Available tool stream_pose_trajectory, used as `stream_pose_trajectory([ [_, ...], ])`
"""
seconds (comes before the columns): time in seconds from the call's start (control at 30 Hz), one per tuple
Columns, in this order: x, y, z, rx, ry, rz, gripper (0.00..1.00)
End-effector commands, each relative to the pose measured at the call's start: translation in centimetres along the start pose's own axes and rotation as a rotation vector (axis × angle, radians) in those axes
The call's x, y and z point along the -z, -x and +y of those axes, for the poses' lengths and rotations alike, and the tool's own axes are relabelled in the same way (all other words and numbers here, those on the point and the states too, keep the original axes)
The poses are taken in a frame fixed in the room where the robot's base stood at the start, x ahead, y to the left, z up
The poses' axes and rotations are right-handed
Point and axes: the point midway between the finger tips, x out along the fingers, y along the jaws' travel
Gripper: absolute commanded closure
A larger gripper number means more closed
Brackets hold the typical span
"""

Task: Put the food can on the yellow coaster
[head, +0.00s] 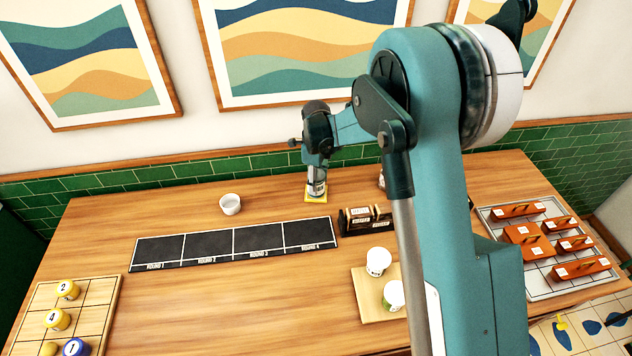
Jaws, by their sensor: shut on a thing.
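The yellow coaster (309,200) lies at the back of the wooden table, near the green tiled wall. My gripper (317,176) points down above it and is shut on the food can (317,188). Only a small silvery and pale part of the can shows below the fingers. The can looks upright and appears over the coaster, covering its middle. I cannot tell whether its base touches the coaster.
A small white bowl (230,204) stands left of the coaster. A black mat with round labels (235,245) lies in front, with dark boxes (366,219) at its right. A wooden board (372,312) holds white cups. A numbered board (92,300) and a tray (527,292) with orange blocks flank the table.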

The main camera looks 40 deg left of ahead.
Motion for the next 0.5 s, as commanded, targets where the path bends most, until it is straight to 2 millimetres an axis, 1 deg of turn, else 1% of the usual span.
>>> stream_pose_trajectory([
  [0.23,-0.01,0.01,-0.01,0.0,0.0,0.0,0.82],
  [0.4,0.0,-0.36,-0.01,0.0,0.0,0.0,0.82],
  [0.43,0.0,-0.35,-0.02,0.0,0.0,0.0,0.59],
  [0.5,-0.01,-0.3,-0.01,0.0,0.0,0.0,0.5],
])
